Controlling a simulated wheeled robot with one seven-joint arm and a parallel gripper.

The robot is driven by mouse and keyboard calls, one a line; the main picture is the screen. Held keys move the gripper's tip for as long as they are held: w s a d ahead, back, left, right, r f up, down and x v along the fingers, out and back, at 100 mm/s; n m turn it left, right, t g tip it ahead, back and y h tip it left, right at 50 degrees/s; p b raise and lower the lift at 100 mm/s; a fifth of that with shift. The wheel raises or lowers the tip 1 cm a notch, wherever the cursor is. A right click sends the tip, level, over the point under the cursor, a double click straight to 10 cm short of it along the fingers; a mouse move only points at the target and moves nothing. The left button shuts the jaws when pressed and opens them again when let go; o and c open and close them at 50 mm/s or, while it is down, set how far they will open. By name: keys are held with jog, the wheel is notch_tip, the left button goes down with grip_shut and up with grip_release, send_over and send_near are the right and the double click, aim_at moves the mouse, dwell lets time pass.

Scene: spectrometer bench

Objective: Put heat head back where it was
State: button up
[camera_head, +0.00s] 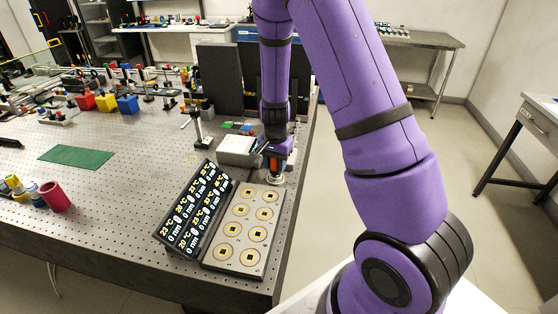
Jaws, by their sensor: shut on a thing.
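My gripper (276,146) points down over the right part of the bench, at the far end of the plate with round sample spots. It is shut on the heat head (275,166), a small dark and orange piece with a pale round base. The heat head is upright, just beyond the far edge of the sample plate (233,256). I cannot tell whether its base touches the surface below. My fingertips are small here and partly hidden by my wrist.
A dark display panel (194,211) with temperature readouts leans left of the plate. A white box (238,151) stands close left of my gripper. A post (197,127) rises behind the panel. A green mat (76,157) and a red cylinder (55,197) lie further left.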

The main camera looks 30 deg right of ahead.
jog(key=o, duration=1.2)
jog(key=shift+f, duration=0.1)
jog(key=shift+c, duration=0.2)
notch_tip(320, 180, up, 12)
jog(key=shift+r, duration=0.2)
jog(key=s+a+r+n+t+y, duration=0.1)
jog(key=s+r+n, duration=0.15)
jog(key=r, duration=0.25)
jog(key=s+a+r+n+t, duration=0.1)
jog(key=s+a+r, duration=0.15)
jog(key=r, duration=0.25)
jog(key=s+a+r+n+t, duration=0.1)
jog(key=s+r+n, duration=0.1)
jog(key=s+r, duration=0.2)
jog(key=s+a+r+n+t, duration=0.1)
jog(key=s+r+n, duration=0.2)
jog(key=s, duration=0.7)
jog(key=s+a+r+n+t+h, duration=0.1)
jog(key=s+r+n, duration=0.1)
jog(key=s+r, duration=0.3)
jog(key=s, duration=0.2)
jog(key=shift+s+a+r+n, duration=0.15)
jog(key=shift+s+a+n, duration=0.2)
jog(key=shift+a, duration=0.05)
